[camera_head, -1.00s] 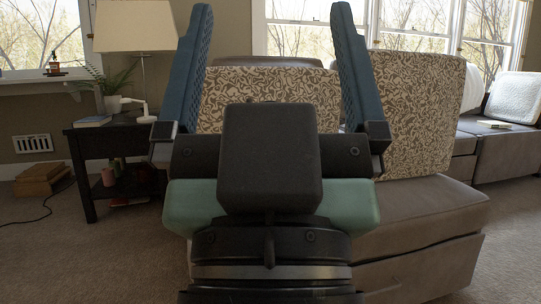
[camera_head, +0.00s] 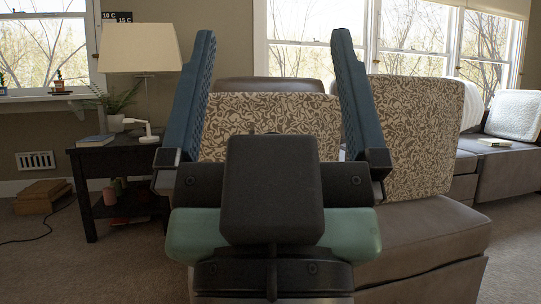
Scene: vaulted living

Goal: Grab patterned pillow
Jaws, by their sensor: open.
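Two pillows with a brown and cream leaf pattern lean upright on a grey-brown sofa (camera_head: 425,232). One patterned pillow (camera_head: 270,117) shows between my gripper's fingers, its lower part hidden by the gripper's body. The other patterned pillow (camera_head: 418,135) stands to the right, partly behind the right finger. My gripper (camera_head: 270,38) is open and empty, its two blue fingers pointing up and forward in front of the pillows. I cannot tell the gap between fingers and pillow.
A dark side table (camera_head: 118,165) with a lamp (camera_head: 140,48), a plant (camera_head: 115,105) and a book (camera_head: 95,141) stands at left. A white pillow (camera_head: 512,115) rests on a seat at far right. Carpet (camera_head: 50,260) is open at lower left.

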